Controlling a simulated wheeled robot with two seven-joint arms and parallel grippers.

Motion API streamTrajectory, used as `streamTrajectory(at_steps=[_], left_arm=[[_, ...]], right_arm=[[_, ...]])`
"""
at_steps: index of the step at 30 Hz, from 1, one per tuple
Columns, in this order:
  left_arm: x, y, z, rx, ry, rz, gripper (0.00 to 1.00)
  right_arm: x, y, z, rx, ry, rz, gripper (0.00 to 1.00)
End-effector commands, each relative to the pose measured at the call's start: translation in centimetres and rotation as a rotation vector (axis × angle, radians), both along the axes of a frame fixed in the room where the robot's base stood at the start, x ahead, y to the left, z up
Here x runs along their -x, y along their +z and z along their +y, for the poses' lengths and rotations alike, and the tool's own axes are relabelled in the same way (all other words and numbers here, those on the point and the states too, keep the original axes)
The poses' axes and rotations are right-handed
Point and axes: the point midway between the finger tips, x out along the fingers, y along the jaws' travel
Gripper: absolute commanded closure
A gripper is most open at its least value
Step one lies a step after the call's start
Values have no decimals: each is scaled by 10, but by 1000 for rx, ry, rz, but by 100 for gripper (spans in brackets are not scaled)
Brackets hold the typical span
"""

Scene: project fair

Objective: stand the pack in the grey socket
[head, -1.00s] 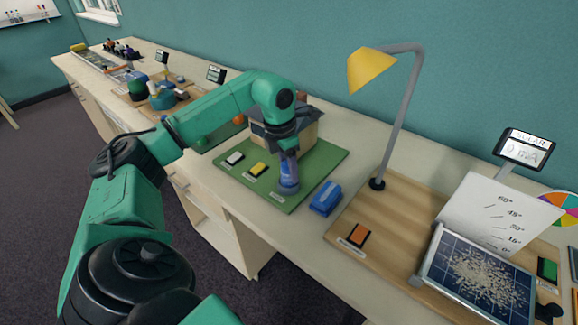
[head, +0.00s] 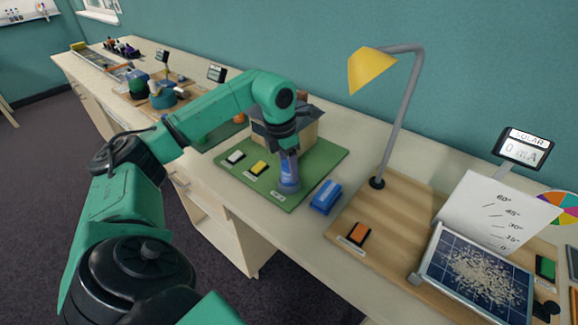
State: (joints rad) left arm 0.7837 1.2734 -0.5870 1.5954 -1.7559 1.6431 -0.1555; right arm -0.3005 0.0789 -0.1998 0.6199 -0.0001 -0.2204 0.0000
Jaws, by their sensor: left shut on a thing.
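My left gripper (head: 289,172) reaches down over the front right part of the green board. It is shut on a small blue upright thing (head: 288,182), which looks like the pack. The fingers cover much of it. Its lower end is at or just above the board; I cannot tell whether it touches. The grey socket is not clearly visible; the gripper and the held thing may hide it. My right gripper is not in view.
The green board (head: 318,161) carries a model house (head: 302,130), a white block (head: 235,157) and a yellow block (head: 258,168). A blue object (head: 326,197) lies on the counter beside it. A yellow lamp (head: 371,70) and a solar panel (head: 475,278) stand to the right.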

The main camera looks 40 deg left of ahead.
Motion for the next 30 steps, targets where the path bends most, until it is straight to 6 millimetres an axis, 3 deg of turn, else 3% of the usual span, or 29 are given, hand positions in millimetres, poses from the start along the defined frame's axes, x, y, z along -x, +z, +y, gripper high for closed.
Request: streamTrajectory(at_steps=[30], left_arm=[[-1,-9,0,0,0,0,100]], right_arm=[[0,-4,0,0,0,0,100]])
